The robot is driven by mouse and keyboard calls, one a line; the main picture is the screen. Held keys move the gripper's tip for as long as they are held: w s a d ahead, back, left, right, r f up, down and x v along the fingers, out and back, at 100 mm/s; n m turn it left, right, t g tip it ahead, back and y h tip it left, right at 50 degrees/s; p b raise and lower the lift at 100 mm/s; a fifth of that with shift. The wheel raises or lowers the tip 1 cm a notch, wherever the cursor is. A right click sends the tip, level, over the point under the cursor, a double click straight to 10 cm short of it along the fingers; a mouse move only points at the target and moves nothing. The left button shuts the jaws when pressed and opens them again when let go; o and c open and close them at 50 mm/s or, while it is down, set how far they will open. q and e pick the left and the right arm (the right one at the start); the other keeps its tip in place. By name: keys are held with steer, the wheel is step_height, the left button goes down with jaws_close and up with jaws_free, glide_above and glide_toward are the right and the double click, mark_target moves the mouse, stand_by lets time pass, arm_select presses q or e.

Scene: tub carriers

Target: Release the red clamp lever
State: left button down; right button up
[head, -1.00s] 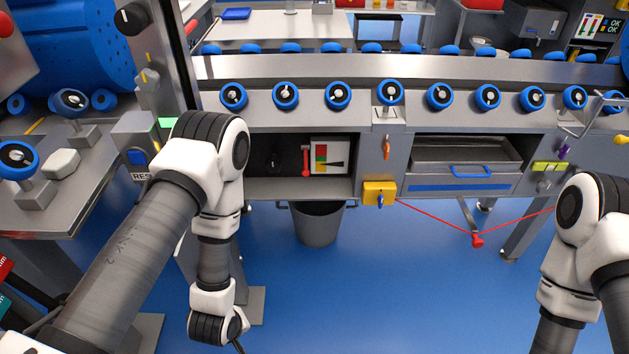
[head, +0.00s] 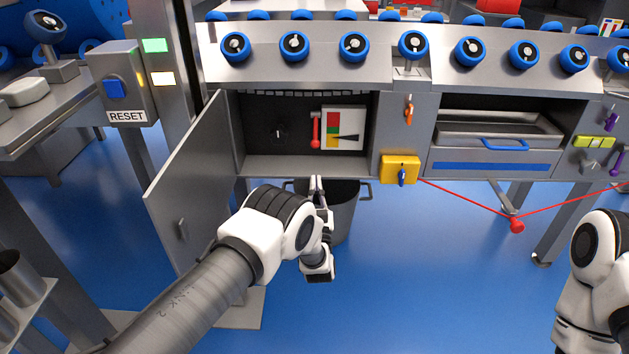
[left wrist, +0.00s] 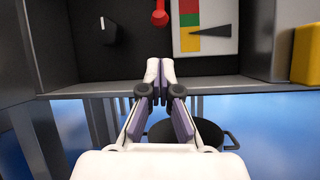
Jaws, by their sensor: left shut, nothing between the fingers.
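The red lever (head: 316,130) hangs with its knob up and its handle downward inside the open cabinet, just left of a gauge plate (head: 343,129). In the left wrist view its lower red end (left wrist: 159,17) shows at the top edge; the rest is cut off. My left gripper (head: 318,184) is shut and empty, in front of and below the cabinet opening, apart from the lever. In the left wrist view its fingertips (left wrist: 160,67) meet just below the lever's end. My right arm shows at the lower right, but its gripper is out of view.
The cabinet door (head: 185,195) stands open at left. A black knob (head: 279,133) sits left of the lever. A yellow box (head: 400,169) with a blue key is right of the opening. A grey bin (head: 342,215) stands below. A red cord (head: 465,198) runs rightward.

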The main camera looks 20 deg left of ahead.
mark_target(314, 173)
arm_select(q)
steer(key=b+x, duration=0.4)
steer(key=x, duration=0.4)
steer(key=shift+w+a+r, duration=0.1)
steer(key=shift+w+r, duration=0.05)
steer(key=shift+w, duration=0.1)
steer(key=shift+w+a+r, duration=0.1)
steer(key=shift+w+r, duration=0.15)
